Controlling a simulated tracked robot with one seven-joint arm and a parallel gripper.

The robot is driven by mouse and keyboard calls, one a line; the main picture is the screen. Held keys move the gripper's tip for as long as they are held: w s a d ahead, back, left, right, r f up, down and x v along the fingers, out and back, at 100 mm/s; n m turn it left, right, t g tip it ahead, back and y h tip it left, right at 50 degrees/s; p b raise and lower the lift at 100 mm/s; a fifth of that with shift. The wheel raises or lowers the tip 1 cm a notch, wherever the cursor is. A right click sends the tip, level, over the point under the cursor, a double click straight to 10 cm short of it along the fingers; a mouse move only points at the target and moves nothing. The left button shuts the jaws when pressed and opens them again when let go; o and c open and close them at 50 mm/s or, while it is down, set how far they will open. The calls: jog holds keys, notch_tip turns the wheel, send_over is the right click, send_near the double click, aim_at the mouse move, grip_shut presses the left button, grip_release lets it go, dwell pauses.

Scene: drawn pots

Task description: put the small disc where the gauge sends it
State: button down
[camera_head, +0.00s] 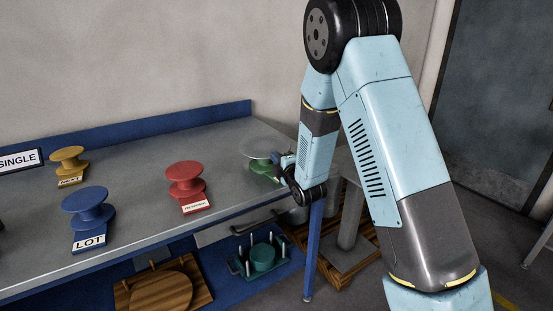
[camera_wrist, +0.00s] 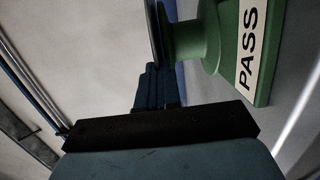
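A thin pale grey disc (camera_head: 262,147) lies on top of the green stand (camera_head: 261,165) at the table's far right. In the wrist view the green stand (camera_wrist: 205,35) carries a PASS label, and the disc (camera_wrist: 155,25) shows edge-on as a dark rim against its top. My gripper (camera_head: 279,160) is right beside the disc's near right edge. In the wrist view my dark blue fingertips (camera_wrist: 158,68) are close together at the disc's rim. I cannot tell whether they grip it or stand just clear of it. No gauge can be made out.
Red (camera_head: 185,178), blue LOT (camera_head: 89,207) and yellow (camera_head: 70,158) stands with bare tops occupy the table (camera_head: 140,190). A SINGLE sign (camera_head: 18,160) is at the left. Below are a green pegged tray (camera_head: 238,266) and a wooden board (camera_head: 162,292). A blue ledge (camera_head: 150,127) runs along the back.

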jog(key=shift+f, duration=0.25)
jog(key=c, duration=1.3)
grip_release()
jog(key=shift+o, duration=0.2)
jog(key=shift+s, duration=0.1)
